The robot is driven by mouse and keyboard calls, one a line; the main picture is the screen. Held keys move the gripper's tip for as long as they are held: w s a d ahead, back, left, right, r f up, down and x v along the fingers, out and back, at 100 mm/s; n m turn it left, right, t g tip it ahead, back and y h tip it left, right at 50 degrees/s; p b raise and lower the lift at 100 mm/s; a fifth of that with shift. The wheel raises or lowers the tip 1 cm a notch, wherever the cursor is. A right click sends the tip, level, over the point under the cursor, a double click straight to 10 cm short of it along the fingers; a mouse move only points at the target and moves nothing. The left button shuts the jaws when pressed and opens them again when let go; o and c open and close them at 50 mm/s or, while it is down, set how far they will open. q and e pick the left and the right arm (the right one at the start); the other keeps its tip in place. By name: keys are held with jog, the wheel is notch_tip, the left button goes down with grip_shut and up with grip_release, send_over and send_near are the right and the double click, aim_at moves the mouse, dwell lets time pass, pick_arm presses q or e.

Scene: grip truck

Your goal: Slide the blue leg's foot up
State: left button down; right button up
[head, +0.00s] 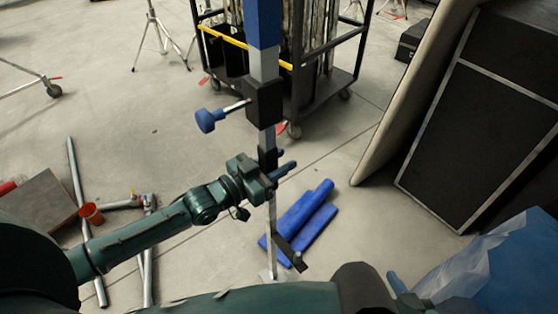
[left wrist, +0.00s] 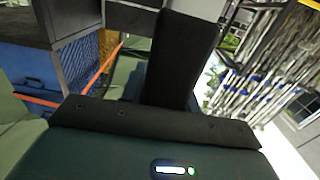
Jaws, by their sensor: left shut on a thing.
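The blue leg (head: 264,24) stands upright in the head view, with a blue upper part, a grey tube and a black clamp block (head: 264,102) with a blue knob (head: 208,120). Below the block, the foot section (head: 271,215) is a slim grey tube with a black sleeve, reaching down to the floor area. My left gripper (head: 270,173) is shut around the black sleeve. In the left wrist view, the black sleeve (left wrist: 180,60) rises from the jaws, with grey tube above. My right gripper (head: 398,284) shows only partly at the bottom; its jaws are unclear.
A large dark panel (head: 490,110) leans at the right.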

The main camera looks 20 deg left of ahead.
pick_arm(q)
jog(key=shift+w+r, duration=0.1)
jog(key=shift+r, duration=0.45)
jog(key=c, duration=1.3)
grip_release()
jog(key=shift+o, duration=1.3)
jog(key=shift+f, duration=0.25)
pick_arm(e)
jog(key=shift+r, duration=0.1)
pick_arm(q)
jog(key=v, duration=1.3)
jog(key=shift+p, duration=0.35)
pick_arm(e)
jog(key=shift+a, duration=0.1)
jog(key=shift+w, duration=0.1)
